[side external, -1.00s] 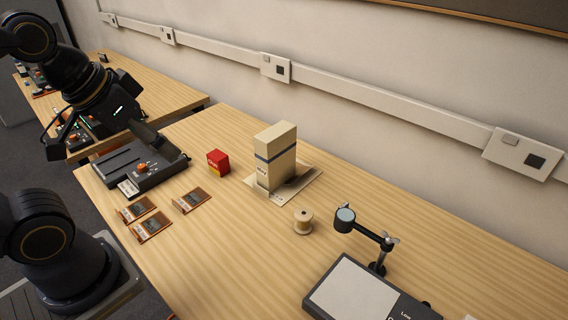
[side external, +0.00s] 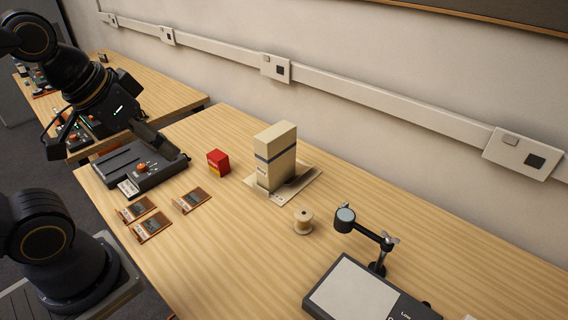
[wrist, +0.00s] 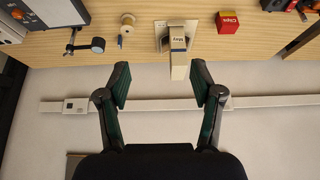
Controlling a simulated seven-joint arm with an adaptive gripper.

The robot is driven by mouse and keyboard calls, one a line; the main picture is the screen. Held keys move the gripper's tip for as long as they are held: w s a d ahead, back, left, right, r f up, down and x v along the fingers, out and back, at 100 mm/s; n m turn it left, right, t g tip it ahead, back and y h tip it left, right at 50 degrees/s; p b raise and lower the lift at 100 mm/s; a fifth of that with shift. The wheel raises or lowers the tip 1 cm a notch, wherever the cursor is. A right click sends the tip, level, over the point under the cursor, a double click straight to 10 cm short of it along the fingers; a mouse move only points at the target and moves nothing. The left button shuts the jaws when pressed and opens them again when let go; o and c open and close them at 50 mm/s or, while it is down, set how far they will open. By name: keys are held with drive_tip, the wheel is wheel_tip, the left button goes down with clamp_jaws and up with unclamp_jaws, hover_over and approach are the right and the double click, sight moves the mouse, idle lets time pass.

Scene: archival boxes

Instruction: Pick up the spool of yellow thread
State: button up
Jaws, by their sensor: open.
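The spool of pale yellow thread (side external: 303,222) stands upright on the wooden table, in front of the tall beige box in the side view. It also shows near the top of the wrist view (wrist: 127,25), left of the beige box. My gripper (wrist: 160,80) is open and empty in the wrist view, its two fingers spread wide. In the side view my gripper is at the left, above the dark tray and well away from the spool. Nothing hides the spool.
A red box (side external: 218,162), several small cards (side external: 192,201) and a dark tray (side external: 125,166) lie left.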

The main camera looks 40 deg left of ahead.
drive_tip(key=w+r+t, duration=0.1)
drive_tip(key=w+r, duration=0.2)
drive_tip(key=w, duration=0.1)
drive_tip(key=m+g, duration=0.2)
drive_tip(key=g, duration=0.2)
hover_over(302, 214)
drive_tip(key=s, duration=0.3)
drive_tip(key=s+f+x, duration=0.1)
drive_tip(key=s+x, duration=0.1)
drive_tip(key=x, duration=0.8)
drive_tip(key=s+x, duration=0.3)
drive_tip(key=x, duration=0.8)
drive_tip(key=shift+h, duration=0.3)
drive_tip(key=x, duration=0.6)
drive_tip(key=a+x, duration=0.1)
drive_tip(key=x, duration=0.2)
drive_tip(key=shift+w+f, duration=0.25)
drive_tip(key=shift+w, duration=0.1)
drive_tip(key=shift+t, duration=0.3)
drive_tip(key=x, duration=0.5)
drive_tip(key=shift+d+f, duration=0.2)
drive_tip(key=shift+f, duration=0.15)
drive_tip(key=shift+c, duration=0.2)
